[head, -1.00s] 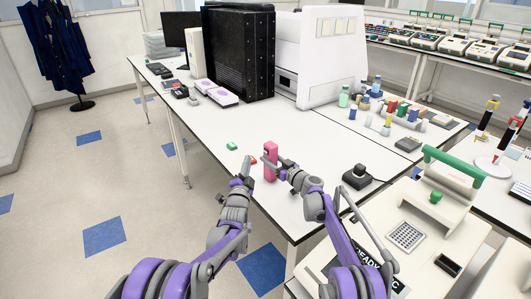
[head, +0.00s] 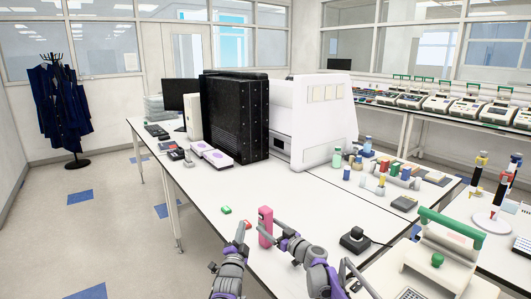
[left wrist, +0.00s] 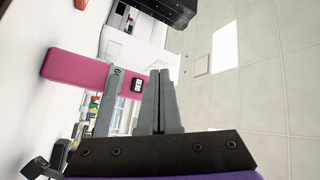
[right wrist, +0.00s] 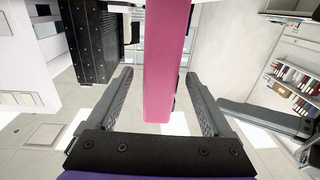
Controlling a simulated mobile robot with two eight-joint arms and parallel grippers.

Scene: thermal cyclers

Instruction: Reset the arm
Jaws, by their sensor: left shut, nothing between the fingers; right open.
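A tall pink device (head: 265,226) stands upright near the bench's front edge in the head view. In the left wrist view the pink device (left wrist: 80,68) shows sideways, with a small dark display. My right gripper (head: 274,240) is open beside it; in the right wrist view the pink device (right wrist: 168,75) lies between the spread fingers, with gaps on both sides. My left gripper (head: 243,235) is left of the device, apart from it. In the left wrist view my left gripper's fingers (left wrist: 160,75) are shut and empty. Contact between the right fingers and device cannot be told.
A green block (head: 226,210) and a small red item (head: 248,225) lie near my left gripper. A black device with a cable (head: 354,240) and a cream machine with a green handle (head: 450,250) are to the right. Bottles and tubes (head: 385,175) stand farther back. The mid-bench is clear.

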